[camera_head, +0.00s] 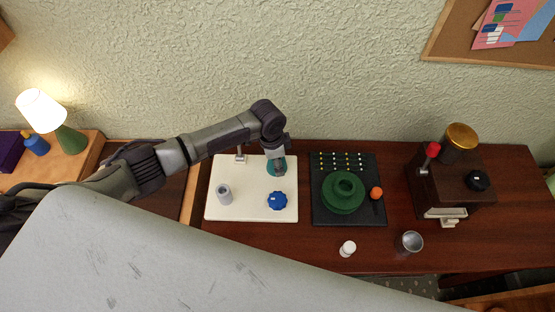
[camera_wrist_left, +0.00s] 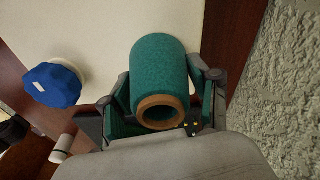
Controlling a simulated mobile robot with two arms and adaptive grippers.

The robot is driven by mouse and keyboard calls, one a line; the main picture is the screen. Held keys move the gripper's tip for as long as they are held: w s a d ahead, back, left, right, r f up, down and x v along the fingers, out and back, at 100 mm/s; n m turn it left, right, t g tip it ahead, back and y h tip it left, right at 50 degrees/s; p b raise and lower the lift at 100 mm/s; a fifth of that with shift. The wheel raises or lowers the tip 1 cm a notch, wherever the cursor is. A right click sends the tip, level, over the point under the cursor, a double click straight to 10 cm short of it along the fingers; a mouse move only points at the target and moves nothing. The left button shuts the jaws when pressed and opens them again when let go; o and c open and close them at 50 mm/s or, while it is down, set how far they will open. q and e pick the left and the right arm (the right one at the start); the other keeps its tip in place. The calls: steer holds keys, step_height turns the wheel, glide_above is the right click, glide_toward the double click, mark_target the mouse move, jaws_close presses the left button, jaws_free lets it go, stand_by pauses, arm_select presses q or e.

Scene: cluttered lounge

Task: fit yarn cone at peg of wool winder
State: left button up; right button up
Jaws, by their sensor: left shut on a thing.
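The teal yarn cone (camera_head: 277,168) is over the back right part of a white board (camera_head: 250,207), which I take for the wool winder. My left gripper (camera_head: 276,153) is shut on it. In the left wrist view the cone (camera_wrist_left: 160,70) sits between the two fingers (camera_wrist_left: 165,105), its brown hollow core end toward the camera. Whether its far end touches the board is not clear. A grey upright cylinder (camera_head: 224,193), possibly the peg, stands at the board's left. A blue knob (camera_head: 277,200) is in front of the cone. My right gripper is not in view.
A black board (camera_head: 323,214) with a green round piece (camera_head: 343,191) and an orange knob (camera_head: 376,193) lies right of the white one. Farther right are a wooden grinder (camera_head: 455,182) and a metal cup (camera_head: 409,242). A small white piece (camera_head: 347,248) is in front. The textured wall is close behind.

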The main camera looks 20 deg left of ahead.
arm_select(q)
steer(key=o, duration=1.3)
step_height(320, 180, up, 12)
steer(key=a, duration=0.1)
steer(key=shift+s+a, duration=0.15)
steer(key=shift+s, duration=0.2)
steer(key=shift+f, duration=0.15)
